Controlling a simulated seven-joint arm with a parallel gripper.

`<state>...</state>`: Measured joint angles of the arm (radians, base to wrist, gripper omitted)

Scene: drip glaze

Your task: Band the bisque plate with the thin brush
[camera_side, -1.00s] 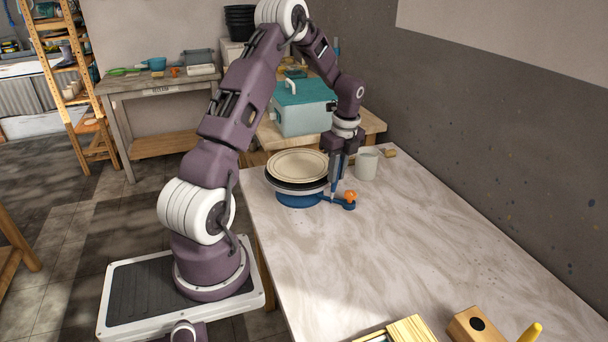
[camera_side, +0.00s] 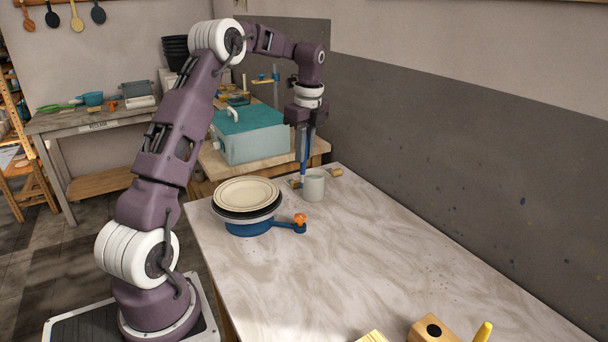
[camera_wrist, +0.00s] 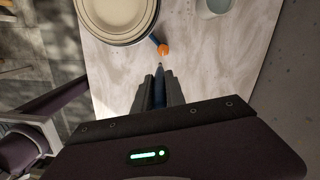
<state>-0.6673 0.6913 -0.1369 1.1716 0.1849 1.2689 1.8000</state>
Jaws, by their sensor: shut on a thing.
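My gripper (camera_side: 304,137) is shut on the thin brush (camera_side: 304,162), which has a blue handle and points down. The brush is beside the grey mug (camera_side: 315,188), right of the plate and apart from it. I cannot tell in the side view whether the brush tip is behind or in the mug. In the wrist view the brush (camera_wrist: 159,92) shows between the fingers, its tip clear of the mug (camera_wrist: 216,6). The cream bisque plate (camera_side: 247,193), with concentric ring lines, sits on the dark-topped blue banding wheel (camera_side: 249,229). The plate also shows in the wrist view (camera_wrist: 113,14).
An orange knob (camera_side: 301,219) ends the wheel's blue arm, right of the plate. Small tan pieces (camera_side: 335,173) lie near the mug. A wooden block with a hole (camera_side: 433,328) is at the table's front. A teal-lidded box (camera_side: 250,141) stands behind. The table's middle is clear.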

